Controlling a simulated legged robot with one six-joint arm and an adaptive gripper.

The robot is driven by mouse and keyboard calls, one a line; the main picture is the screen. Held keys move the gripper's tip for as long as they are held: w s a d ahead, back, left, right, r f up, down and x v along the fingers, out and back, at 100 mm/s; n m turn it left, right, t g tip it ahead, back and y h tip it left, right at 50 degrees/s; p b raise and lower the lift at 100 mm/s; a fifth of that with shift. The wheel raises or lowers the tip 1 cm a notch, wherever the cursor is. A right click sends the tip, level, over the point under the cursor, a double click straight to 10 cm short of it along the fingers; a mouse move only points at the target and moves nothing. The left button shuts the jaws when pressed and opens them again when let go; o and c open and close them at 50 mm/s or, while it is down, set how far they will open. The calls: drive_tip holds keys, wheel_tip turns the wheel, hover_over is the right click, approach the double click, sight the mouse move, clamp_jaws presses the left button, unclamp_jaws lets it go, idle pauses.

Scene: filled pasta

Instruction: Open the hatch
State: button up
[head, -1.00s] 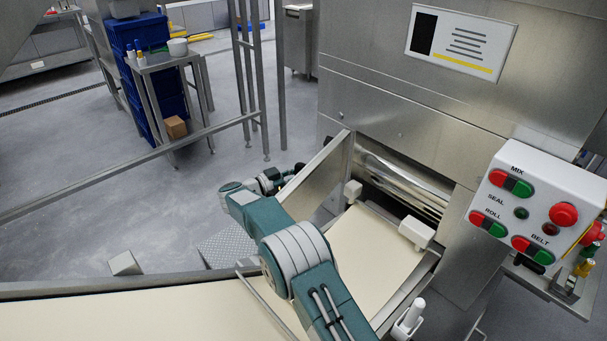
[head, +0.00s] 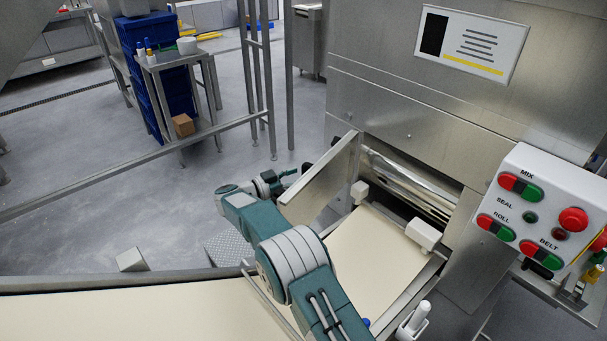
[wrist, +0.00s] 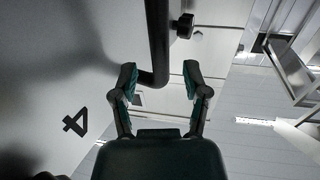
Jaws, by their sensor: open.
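In the wrist view a grey panel (wrist: 50,75) marked with a black 4 fills the left side; I take it for the hatch, but its edges are not clear. A black bar handle (wrist: 157,35) comes down from the top and bends left at its lower end. A dark knob (wrist: 184,26) sits just right of it. My gripper (wrist: 160,72) is open, with the handle's lower end showing between its two fingers. I cannot tell whether they touch it. In the head view my gripper (head: 289,177) is small, beyond a steel side plate (head: 320,182) that partly hides it.
A dough sheet (head: 365,250) runs on a belt under the steel machine (head: 400,110). A button box (head: 550,205) hangs at the right. A rail (head: 110,180) crosses the left, with a small table (head: 180,58) and blue crates (head: 140,32) beyond. The floor between is open.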

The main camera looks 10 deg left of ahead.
drive_tip(key=v, duration=0.9)
drive_tip(key=shift+f, duration=0.1)
